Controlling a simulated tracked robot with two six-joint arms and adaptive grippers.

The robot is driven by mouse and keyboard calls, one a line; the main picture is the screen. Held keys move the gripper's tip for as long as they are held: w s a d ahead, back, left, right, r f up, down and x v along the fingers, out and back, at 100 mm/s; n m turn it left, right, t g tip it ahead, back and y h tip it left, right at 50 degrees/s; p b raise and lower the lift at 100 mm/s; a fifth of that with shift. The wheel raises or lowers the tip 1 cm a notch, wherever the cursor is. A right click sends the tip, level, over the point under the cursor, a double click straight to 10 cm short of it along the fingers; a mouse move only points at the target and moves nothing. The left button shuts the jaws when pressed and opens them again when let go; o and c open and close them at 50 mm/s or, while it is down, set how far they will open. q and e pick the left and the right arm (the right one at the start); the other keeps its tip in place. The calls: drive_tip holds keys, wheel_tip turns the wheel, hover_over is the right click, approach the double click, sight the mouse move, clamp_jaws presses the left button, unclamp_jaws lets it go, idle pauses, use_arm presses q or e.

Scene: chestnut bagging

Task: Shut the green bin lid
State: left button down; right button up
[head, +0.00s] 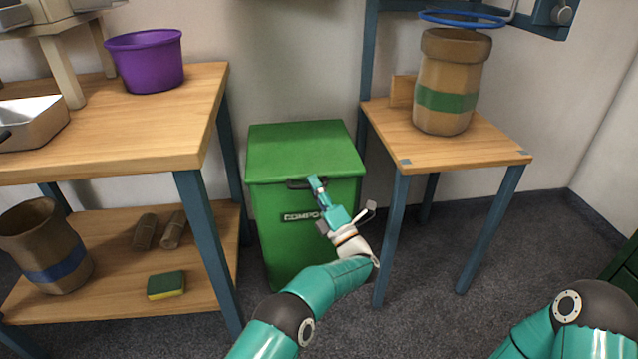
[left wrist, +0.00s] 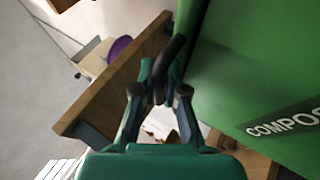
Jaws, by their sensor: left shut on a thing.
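The green bin (head: 282,235) stands on the floor between two tables, with a compost label on its front. Its green lid (head: 305,149) lies flat over the top in the head view and looks down. A dark handle (head: 298,184) sits at the lid's front edge. My left gripper (head: 317,184) is at that front edge, shut on the handle. In the left wrist view the fingers close around the dark handle (left wrist: 172,58), beside the green bin front (left wrist: 260,75). My right gripper is outside the picture; only part of my right arm shows at the lower right.
A wooden table (head: 205,85) with a purple bucket (head: 147,62) stands left of the bin. Its lower shelf holds a paper bag (head: 45,240) and a sponge (head: 166,285). A small table (head: 390,125) with a green-banded bag (head: 445,65) stands close on the right.

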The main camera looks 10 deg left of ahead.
use_arm(q)
drive_tip(key=shift+a+f, duration=0.15)
drive_tip(key=shift+f, duration=0.45)
drive_tip(key=c, duration=1.5)
unclamp_jaws()
drive_tip(key=shift+r, duration=0.1)
drive_tip(key=v, duration=0.7)
drive_tip(key=shift+s+d, duration=0.15)
drive_tip(key=shift+d, duration=0.1)
